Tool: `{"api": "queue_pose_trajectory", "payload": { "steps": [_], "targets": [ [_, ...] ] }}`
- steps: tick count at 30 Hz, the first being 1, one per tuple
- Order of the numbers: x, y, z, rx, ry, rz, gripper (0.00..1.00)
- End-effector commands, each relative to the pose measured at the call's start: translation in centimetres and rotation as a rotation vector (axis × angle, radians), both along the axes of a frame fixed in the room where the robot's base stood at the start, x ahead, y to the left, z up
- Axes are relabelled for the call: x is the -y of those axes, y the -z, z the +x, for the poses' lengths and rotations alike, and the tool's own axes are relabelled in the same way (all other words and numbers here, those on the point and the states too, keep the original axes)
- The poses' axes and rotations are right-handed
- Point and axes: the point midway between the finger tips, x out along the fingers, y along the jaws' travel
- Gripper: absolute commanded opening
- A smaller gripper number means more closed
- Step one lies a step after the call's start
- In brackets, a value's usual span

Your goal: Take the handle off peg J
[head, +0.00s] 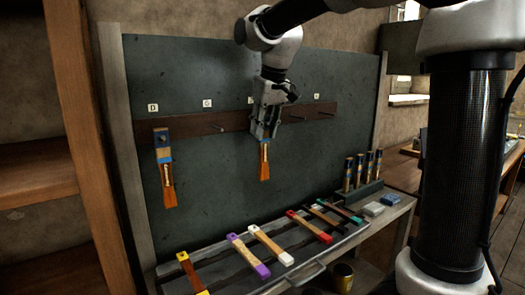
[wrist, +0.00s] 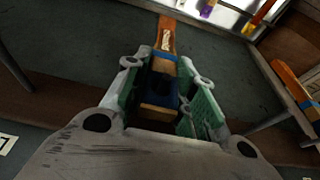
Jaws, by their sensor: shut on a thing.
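My gripper (head: 264,122) is in front of the dark rail on the board, below a small label that my arm partly covers. It is shut on a handle (head: 264,170), which hangs down with an orange lower end. In the wrist view my gripper (wrist: 165,95) has its green-padded fingers either side of the handle's wood and dark blue upper part; the orange end (wrist: 166,38) points away. The peg behind it is hidden, so I cannot tell whether the handle is still on it. I cannot read a J on any label.
Another blue-topped orange handle (head: 165,175) hangs at the left under label D (head: 153,107). Bare pegs (head: 216,127) show on the rail (head: 195,126). Below, several handles with coloured ends lie on a slatted rack (head: 215,272). Upright cylinders (head: 360,170) stand at its right.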

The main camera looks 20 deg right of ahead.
Motion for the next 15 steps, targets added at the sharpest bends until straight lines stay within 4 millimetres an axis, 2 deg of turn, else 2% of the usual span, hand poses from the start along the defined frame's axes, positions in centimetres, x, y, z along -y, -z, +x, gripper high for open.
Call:
{"api": "queue_pose_trajectory", "payload": {
  "steps": [15],
  "targets": [
    [0.7, -0.1, -2.2, 0.001, 0.000, 0.000, 0.09]
  ]
}}
